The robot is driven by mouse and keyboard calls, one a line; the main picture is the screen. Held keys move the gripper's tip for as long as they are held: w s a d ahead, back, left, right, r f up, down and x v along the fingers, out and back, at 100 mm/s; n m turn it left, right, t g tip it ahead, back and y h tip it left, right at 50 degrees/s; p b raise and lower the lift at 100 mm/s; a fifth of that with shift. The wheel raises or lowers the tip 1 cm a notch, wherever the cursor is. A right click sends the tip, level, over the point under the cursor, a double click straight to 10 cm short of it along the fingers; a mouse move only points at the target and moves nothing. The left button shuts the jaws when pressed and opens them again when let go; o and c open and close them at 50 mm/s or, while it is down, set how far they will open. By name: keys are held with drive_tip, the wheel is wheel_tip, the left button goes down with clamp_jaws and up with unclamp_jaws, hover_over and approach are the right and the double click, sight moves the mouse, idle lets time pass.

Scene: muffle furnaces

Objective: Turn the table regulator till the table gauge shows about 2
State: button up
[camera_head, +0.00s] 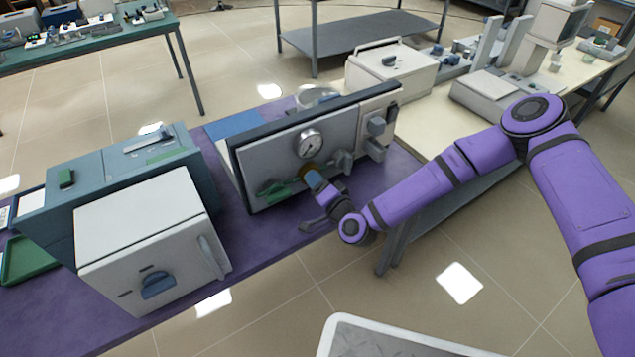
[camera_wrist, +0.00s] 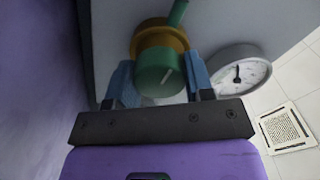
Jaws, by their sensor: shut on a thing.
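The table gauge (camera_head: 309,143) is a round white dial on the grey front panel, above my gripper; it also shows tilted at the right of the wrist view (camera_wrist: 240,75). Its dark needle is visible, but the numbers are too small to read. The table regulator (camera_wrist: 158,72) is a round green knob with a pale line on its face and a brass-coloured collar behind it. My gripper (camera_head: 312,177) reaches the panel just below the gauge. In the wrist view its blue fingers (camera_wrist: 160,82) are on either side of the knob, shut on it. In the head view the gripper mostly hides the knob.
A green handle (camera_head: 272,190) and a grey valve (camera_head: 342,162) flank the regulator on the panel. A white-doored muffle furnace (camera_head: 145,235) stands to the left on the purple bench (camera_head: 250,255). A cream table (camera_head: 440,120) with instruments is at right.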

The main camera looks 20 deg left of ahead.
drive_tip(key=m, duration=0.3)
drive_tip(key=shift+m, duration=0.4)
drive_tip(key=m, duration=0.3)
drive_tip(key=shift+f+m, duration=0.1)
drive_tip(key=shift+m, duration=0.3)
drive_tip(key=m, duration=0.7)
drive_tip(key=shift+m, duration=0.3)
drive_tip(key=o, duration=0.9)
drive_tip(key=shift+o, duration=0.2)
drive_tip(key=v, duration=1.1)
